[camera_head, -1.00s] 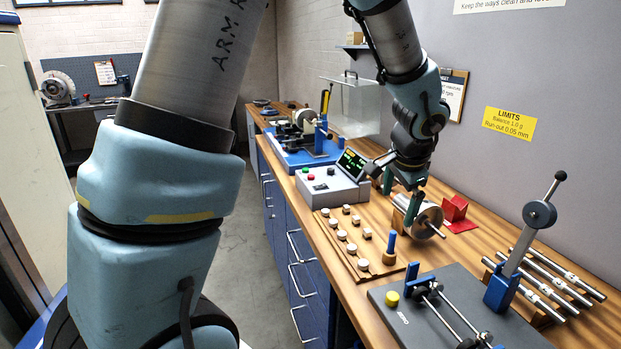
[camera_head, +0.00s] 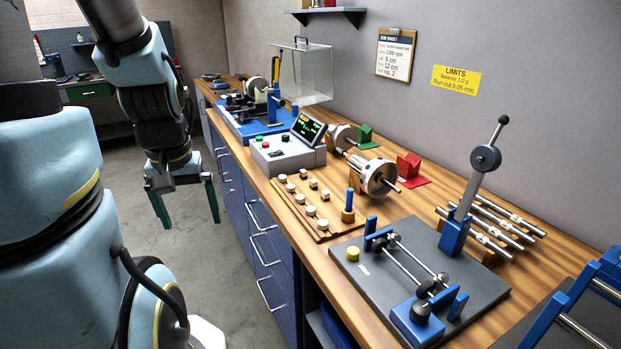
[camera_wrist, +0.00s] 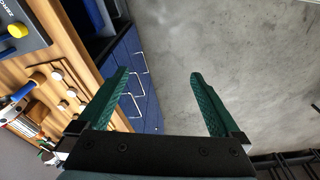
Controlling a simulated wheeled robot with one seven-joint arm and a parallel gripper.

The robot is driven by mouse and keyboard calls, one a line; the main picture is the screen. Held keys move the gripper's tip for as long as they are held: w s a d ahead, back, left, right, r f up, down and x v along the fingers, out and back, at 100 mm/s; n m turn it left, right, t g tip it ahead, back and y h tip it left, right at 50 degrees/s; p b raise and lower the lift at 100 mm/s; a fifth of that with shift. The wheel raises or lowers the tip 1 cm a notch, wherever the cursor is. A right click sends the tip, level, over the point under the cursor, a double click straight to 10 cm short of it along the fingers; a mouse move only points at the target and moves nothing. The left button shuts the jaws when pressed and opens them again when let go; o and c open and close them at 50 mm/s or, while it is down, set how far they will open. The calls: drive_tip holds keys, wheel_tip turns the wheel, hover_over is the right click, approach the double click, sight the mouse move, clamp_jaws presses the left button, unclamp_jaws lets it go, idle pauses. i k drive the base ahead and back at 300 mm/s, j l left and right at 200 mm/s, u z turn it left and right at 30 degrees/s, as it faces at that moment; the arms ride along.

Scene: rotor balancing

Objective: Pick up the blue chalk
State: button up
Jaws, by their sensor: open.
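The blue chalk (camera_head: 350,199) stands upright in a small wooden holder (camera_head: 347,215) at the front right end of the wooden weight board on the bench. In the wrist view a blue stick (camera_wrist: 22,92), which looks like the chalk, shows at the left edge. My gripper (camera_head: 186,222) is open and empty, with its green fingers pointing down over the floor, left of the bench. In the wrist view the gripper (camera_wrist: 160,82) has its fingers wide apart, with only floor and drawer fronts beyond them.
The weight board (camera_head: 302,206) holds several pale pegs. Behind it are a grey meter box (camera_head: 287,154) and a metal rotor (camera_head: 376,178). The floor (camera_head: 222,262) beside the drawers is clear.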

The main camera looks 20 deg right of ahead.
sight(349, 197)
drive_tip(key=i+j+z, duration=0.1)
drive_tip(key=z, duration=0.6)
drive_tip(key=i+j+z, duration=0.15)
drive_tip(key=i+j, duration=0.15)
drive_tip(key=i+j+z, duration=0.1)
drive_tip(key=i+j, duration=0.15)
drive_tip(key=j, duration=0.15)
drive_tip(key=i+j+z, duration=0.15)
drive_tip(key=j, duration=0.25)
drive_tip(key=i+j+z, duration=0.1)
drive_tip(key=i+j, duration=0.2)
drive_tip(key=j, duration=0.15)
